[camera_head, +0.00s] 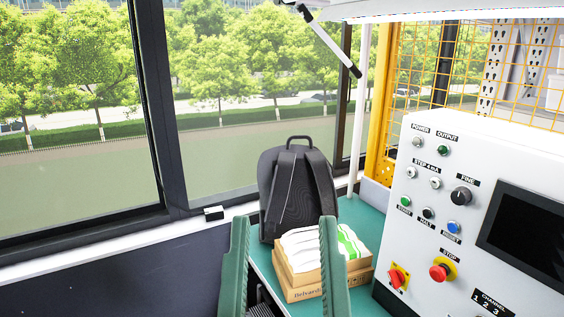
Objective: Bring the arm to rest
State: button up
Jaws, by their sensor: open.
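My gripper (285,220) shows at the bottom centre of the head camera view as two long green fingers pointing up. The fingers stand well apart, open, with nothing held between them. The gripper's base and most of my arm are out of frame below. Seen between and behind the fingers are a dark backpack and a cardboard box, both farther off. I cannot tell the exact distance from the fingers to them.
The backpack (292,190) stands upright on a green worktop (352,218). In front of it is the open cardboard box (300,292) with white and green packets. A white control panel (430,215) with knobs and buttons stands at the right. Windows (80,110) line the left.

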notch_tip(320, 180, up, 34)
jog(key=p, duration=2.9)
jog(key=shift+w+a+r+p, duration=0.15)
jog(key=shift+a+r+p, duration=0.1)
jog(key=shift+p, duration=0.05)
